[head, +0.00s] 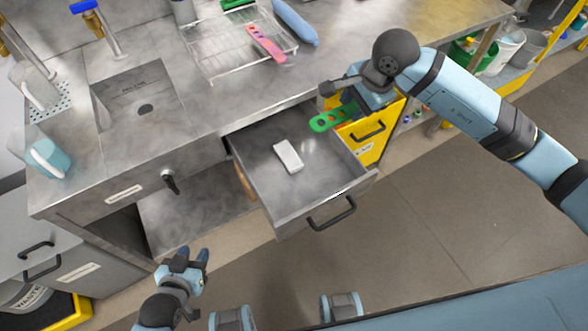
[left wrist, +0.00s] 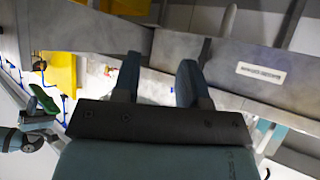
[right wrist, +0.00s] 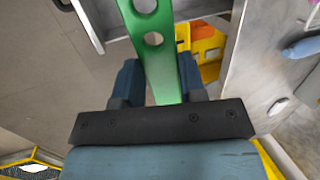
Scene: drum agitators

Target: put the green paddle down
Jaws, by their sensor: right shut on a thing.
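The green paddle (head: 334,117) is a flat bar with round holes. My right gripper (head: 352,98) is shut on one end of it and holds it over the right edge of the open drawer (head: 249,174). In the right wrist view the paddle (right wrist: 156,50) runs out between the two fingers (right wrist: 158,82). It also shows small at the left of the left wrist view (left wrist: 43,98). My left gripper (head: 201,256) is empty and open in front of the counter, left of the drawer; its fingers stand apart in the left wrist view (left wrist: 158,75).
A white block (head: 288,156) lies in the drawer. On the counter, a wire rack (head: 237,48) holds a pink paddle (head: 266,43), beside a blue object (head: 295,22). The counter's right part is clear.

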